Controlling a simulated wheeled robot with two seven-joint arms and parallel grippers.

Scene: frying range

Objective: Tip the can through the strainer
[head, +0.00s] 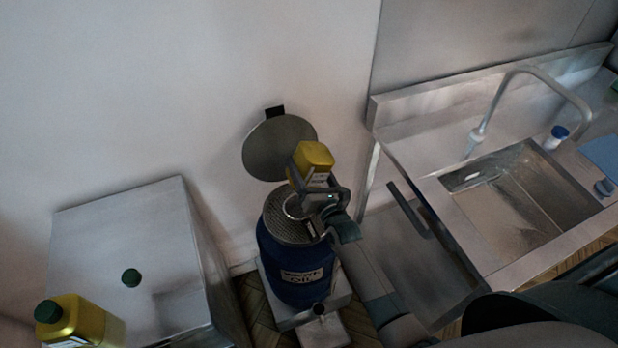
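A yellow can (312,158) is tipped over above a round perforated strainer (287,229). The strainer sits in the top of a blue drum (290,273) with a waste oil label. My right gripper (318,193) is around the lower part of the can and appears shut on it; the can's mouth is hidden. Whether anything is flowing out cannot be told. A loose green cap (131,277) lies on the steel cabinet. My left gripper is not in view.
A round grey lid (279,147) stands open behind the drum. Another yellow can (82,322) with a green cap stands at the cabinet's (120,220) front left. A steel sink (510,205) with a tap (530,75) is at the right.

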